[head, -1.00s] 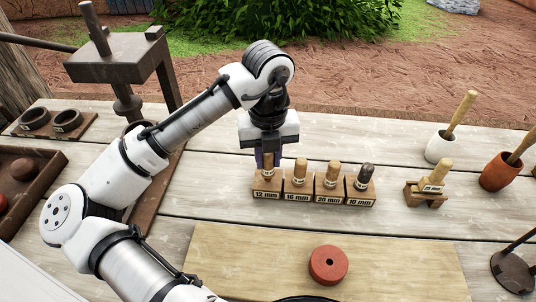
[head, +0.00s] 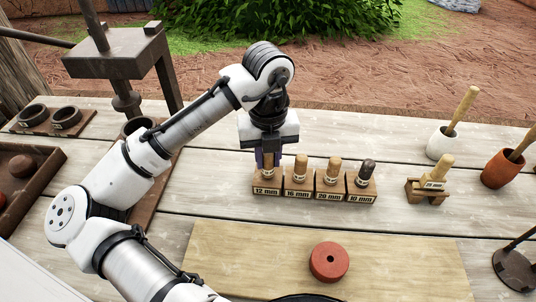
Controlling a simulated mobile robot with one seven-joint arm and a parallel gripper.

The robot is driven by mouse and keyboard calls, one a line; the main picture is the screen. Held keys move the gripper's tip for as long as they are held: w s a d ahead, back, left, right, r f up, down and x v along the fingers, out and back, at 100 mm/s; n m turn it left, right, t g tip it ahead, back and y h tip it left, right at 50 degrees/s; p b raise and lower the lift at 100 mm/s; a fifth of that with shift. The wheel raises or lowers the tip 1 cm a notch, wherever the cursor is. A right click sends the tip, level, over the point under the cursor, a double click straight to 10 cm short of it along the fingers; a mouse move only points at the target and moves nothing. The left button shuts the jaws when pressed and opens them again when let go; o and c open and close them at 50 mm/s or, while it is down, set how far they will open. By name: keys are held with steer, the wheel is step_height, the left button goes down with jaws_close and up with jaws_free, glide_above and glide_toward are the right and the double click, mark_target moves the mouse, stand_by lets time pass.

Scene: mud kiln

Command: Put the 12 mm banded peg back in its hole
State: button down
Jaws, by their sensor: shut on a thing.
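The banded peg (head: 268,172) stands upright at the block labelled 12 mm (head: 266,184), the leftmost of a row. Its light wood and pale band show just above the block. My gripper (head: 268,160) points down over this block and is shut on the peg's upper part. The gripper hides the top of the peg. The hole is hidden, so how deep the peg sits in it cannot be told.
Pegs stand in the blocks labelled 16 mm (head: 298,184), 20 mm (head: 329,186) and 10 mm (head: 361,188) close to the right. Another labelled wooden tool (head: 438,172) lies on a small stand. A red disc (head: 329,262) lies on the front board (head: 225,262). A press (head: 120,55) stands at left.

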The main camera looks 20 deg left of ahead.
steer(key=shift+f, duration=0.4)
stand_by(0.5)
steer(key=c, duration=1.1)
jaws_free()
steer(key=shift+c, duration=0.2)
steer(key=shift+r, duration=0.1)
step_height(320, 180, up, 14)
steer(key=shift+f, duration=0.2)
